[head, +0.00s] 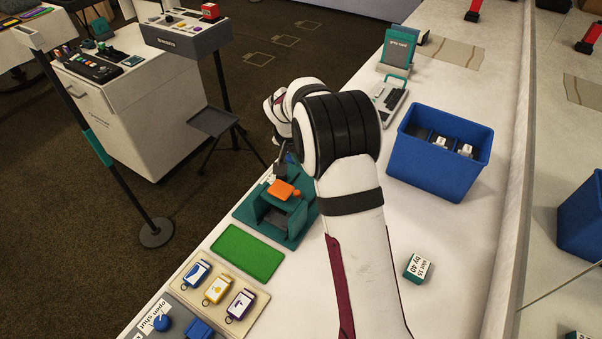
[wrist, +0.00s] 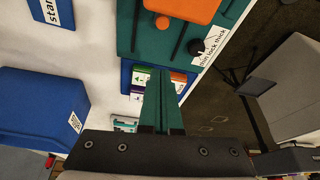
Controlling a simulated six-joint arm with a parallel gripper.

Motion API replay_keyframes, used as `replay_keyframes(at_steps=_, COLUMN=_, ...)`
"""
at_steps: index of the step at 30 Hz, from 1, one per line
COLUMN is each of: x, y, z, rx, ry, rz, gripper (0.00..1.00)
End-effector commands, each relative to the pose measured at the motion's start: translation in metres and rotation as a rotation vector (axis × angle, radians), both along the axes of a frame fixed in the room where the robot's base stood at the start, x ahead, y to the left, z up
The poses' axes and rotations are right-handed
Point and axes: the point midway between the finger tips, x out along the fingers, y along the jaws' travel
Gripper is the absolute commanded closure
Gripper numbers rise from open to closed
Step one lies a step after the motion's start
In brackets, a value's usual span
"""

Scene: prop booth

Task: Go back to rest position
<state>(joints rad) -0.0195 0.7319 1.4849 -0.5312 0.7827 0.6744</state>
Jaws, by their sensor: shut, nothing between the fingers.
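My gripper (wrist: 160,103) shows in the wrist view with its two green fingers together and nothing between them. In the head view my arm bends over the table, and the gripper end (head: 281,163) is small and partly hidden near the teal fixture (head: 297,222). An orange block (head: 284,190) sits on that fixture. In the wrist view the orange block (wrist: 183,8) is at the top, on a teal panel (wrist: 146,40) with slots, a black knob (wrist: 196,46) and a lock label. I cannot judge the gap between fingers and panel.
A blue bin (head: 432,172) with dark items stands right of my arm. A green mat (head: 247,254) and a tray with three tags (head: 264,304) lie at the front left. A small teal labelled block (head: 418,268) lies on the open white table at right.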

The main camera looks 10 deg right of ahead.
Motion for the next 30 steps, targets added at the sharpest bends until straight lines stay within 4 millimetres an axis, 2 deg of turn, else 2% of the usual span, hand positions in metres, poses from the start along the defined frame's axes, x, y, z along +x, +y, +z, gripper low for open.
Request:
replay_keyframes(at_steps=3, x=-0.004, y=0.003, z=0.015, rx=-0.001, ry=-0.001, rz=0.0, gripper=1.0)
replay_keyframes(at_steps=8, x=-0.006, y=0.004, z=0.021, rx=0.0, ry=0.001, rz=0.0, gripper=1.0)
replay_keyframes(at_steps=11, x=-0.024, y=0.005, z=0.038, rx=0.01, ry=0.016, rz=0.0, gripper=1.0)
replay_keyframes(at_steps=14, x=-0.09, y=0.01, z=0.081, rx=0.048, ry=0.076, rz=0.012, gripper=1.0)
replay_keyframes(at_steps=15, x=-0.128, y=0.014, z=0.098, rx=0.075, ry=0.109, rz=0.021, gripper=1.0)
replay_keyframes(at_steps=16, x=-0.157, y=0.018, z=0.108, rx=0.097, ry=0.132, rz=0.03, gripper=1.0)
replay_keyframes(at_steps=17, x=-0.187, y=0.022, z=0.116, rx=0.12, ry=0.156, rz=0.041, gripper=1.0)
replay_keyframes(at_steps=18, x=-0.226, y=0.029, z=0.123, rx=0.153, ry=0.186, rz=0.057, gripper=1.0)
replay_keyframes(at_steps=21, x=-0.31, y=0.046, z=0.126, rx=0.234, ry=0.245, rz=0.1, gripper=1.0)
replay_keyframes(at_steps=22, x=-0.33, y=0.051, z=0.125, rx=0.256, ry=0.258, rz=0.112, gripper=1.0)
replay_keyframes(at_steps=24, x=-0.366, y=0.06, z=0.119, rx=0.299, ry=0.281, rz=0.138, gripper=1.0)
replay_keyframes(at_steps=25, x=-0.377, y=0.063, z=0.117, rx=0.312, ry=0.287, rz=0.146, gripper=1.0)
replay_keyframes(at_steps=27, x=-0.393, y=0.068, z=0.113, rx=0.333, ry=0.299, rz=0.16, gripper=1.0)
replay_keyframes(at_steps=30, x=-0.399, y=0.07, z=0.111, rx=0.341, ry=0.305, rz=0.165, gripper=1.0)
